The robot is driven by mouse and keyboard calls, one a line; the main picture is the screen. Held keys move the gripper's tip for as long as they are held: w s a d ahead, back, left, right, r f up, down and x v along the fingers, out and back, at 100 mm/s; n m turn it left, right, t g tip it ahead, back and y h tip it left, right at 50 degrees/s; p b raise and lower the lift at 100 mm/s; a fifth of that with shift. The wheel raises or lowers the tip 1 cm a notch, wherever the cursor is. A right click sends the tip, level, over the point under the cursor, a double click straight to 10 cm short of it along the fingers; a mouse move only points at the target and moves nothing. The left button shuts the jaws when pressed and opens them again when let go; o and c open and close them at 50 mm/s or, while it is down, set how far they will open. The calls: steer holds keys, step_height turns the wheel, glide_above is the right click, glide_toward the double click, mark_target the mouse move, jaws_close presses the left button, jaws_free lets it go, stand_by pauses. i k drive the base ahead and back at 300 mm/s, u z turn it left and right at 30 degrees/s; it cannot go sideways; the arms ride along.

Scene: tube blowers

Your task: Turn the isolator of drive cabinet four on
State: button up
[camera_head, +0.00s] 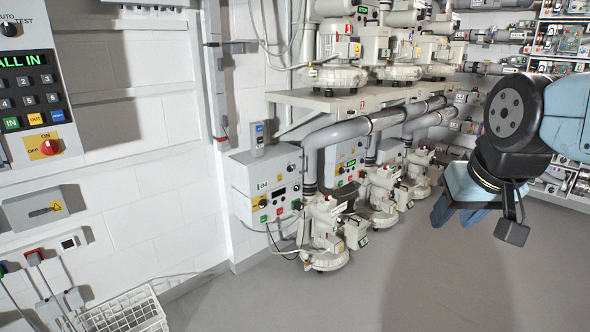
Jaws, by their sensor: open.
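The drive cabinet marked 04 (277,164) is a grey-white box on the wall, left of the centre. The knob's position is too small to tell. My gripper (456,214) is at the right with its blue fingers apart and empty. It hangs in the air well to the right of the cabinet, touching nothing.
Blowers (325,225) with grey pipes (345,131) stand right of the cabinet. A shelf (365,100) carries more above. A wall panel (35,85) with a keypad and a red switch is at the left. A white crate (125,312) is below. The floor (400,290) is clear.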

mark_target(263, 204)
steer(key=u, duration=0.2)
steer(key=i, duration=1.75)
steer(key=u, duration=0.2)
